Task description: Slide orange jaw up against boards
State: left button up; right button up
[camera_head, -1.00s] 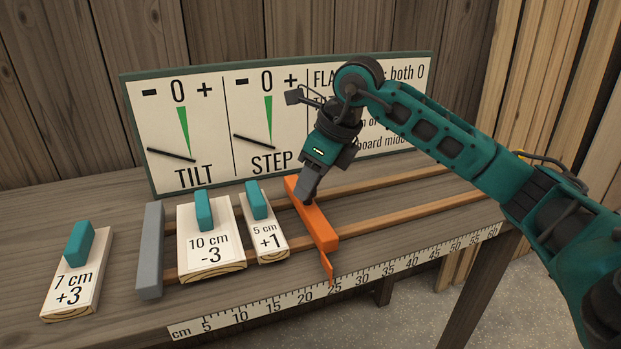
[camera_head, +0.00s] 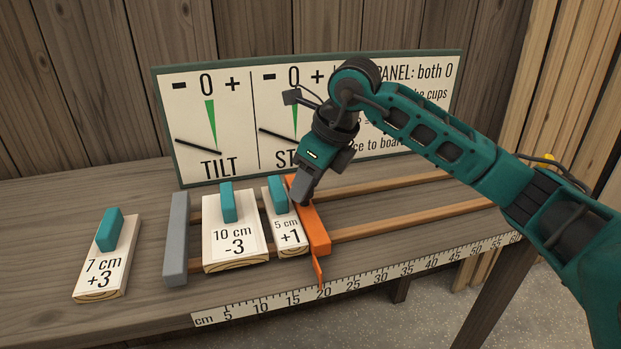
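The orange jaw (camera_head: 318,234) lies across two wooden rails, and its pointer hangs over the ruler near the 20 mark. Its left side is at the 5 cm +1 board (camera_head: 290,236), touching or nearly so. The 10 cm -3 board (camera_head: 235,243) lies left of that, close beside it. A grey fixed jaw (camera_head: 177,240) stands at the rails' left end, with a narrow gap to the 10 cm board. My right gripper (camera_head: 302,199) points down with its fingertips at the orange jaw's top; their spacing is hidden from this side. My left gripper is not in view.
A sign panel (camera_head: 225,120) with TILT and STEP dials stands behind, partly hidden by my arm. The rails right of the orange jaw are clear. A ruler (camera_head: 400,272) runs along the bench's front edge.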

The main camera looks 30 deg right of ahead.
jog(key=o, duration=0.3)
jog(key=shift+o, duration=0.2)
jog(key=p+v, duration=0.1)
jog(key=v, duration=1.2)
jog(key=shift+c, duration=0.2)
